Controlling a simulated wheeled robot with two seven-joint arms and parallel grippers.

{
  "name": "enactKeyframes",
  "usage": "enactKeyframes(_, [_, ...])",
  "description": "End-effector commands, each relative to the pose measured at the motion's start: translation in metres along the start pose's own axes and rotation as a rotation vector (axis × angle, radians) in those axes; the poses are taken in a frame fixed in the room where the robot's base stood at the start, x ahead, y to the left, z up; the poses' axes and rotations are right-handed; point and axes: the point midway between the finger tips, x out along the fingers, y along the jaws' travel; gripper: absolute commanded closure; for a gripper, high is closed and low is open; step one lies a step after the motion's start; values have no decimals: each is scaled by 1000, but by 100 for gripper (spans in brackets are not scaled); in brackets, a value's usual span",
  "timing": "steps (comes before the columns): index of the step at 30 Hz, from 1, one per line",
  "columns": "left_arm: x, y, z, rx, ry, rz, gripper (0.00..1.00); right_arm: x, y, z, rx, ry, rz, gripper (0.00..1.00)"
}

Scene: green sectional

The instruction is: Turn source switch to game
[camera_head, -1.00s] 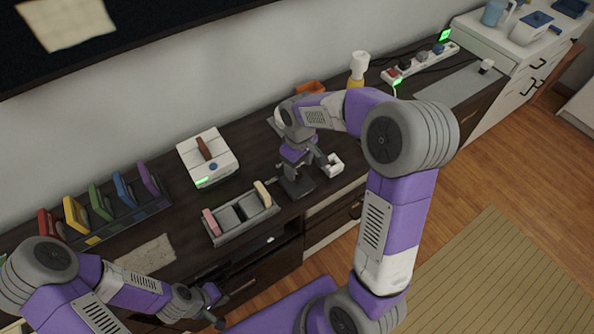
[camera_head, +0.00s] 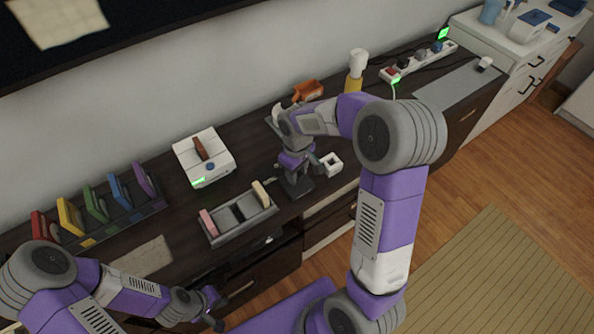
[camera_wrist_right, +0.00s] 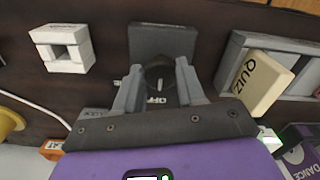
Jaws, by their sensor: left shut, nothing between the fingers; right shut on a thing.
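The source switch is a dark box (camera_head: 301,189) on the dark wood cabinet, below my right gripper. In the right wrist view the box (camera_wrist_right: 162,40) has a round dark knob (camera_wrist_right: 160,72), and white lettering that seems to read "OFF" shows beside it. My right gripper (camera_wrist_right: 159,80) is shut on the knob, one finger on each side; in the head view the gripper (camera_head: 294,170) points down at the box. Other position labels are hidden or too small to read. My left gripper (camera_head: 217,312) is shut and empty near the cabinet's front edge, away from the switch.
A white console (camera_head: 222,166) with a brown cartridge stands left of the switch. A grey tray (camera_head: 240,228) with a pink and a cream cartridge is close by. A small white square block (camera_head: 331,158) sits just right of the switch. Coloured cartridges stand in a rack (camera_head: 150,209) at left.

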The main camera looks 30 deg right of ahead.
Motion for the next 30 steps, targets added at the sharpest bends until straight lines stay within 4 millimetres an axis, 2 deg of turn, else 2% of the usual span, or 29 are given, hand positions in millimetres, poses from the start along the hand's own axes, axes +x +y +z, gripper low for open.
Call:
enactKeyframes(11, [-4, 1, 0, 0, 0, 0, 100, -1, 0, 0, 87, 1, 1, 91])
enactKeyframes(30, [-22, 8, 1, 0, 0, 0, 100, -2, -2, -1, 593, 2, 1, 91])
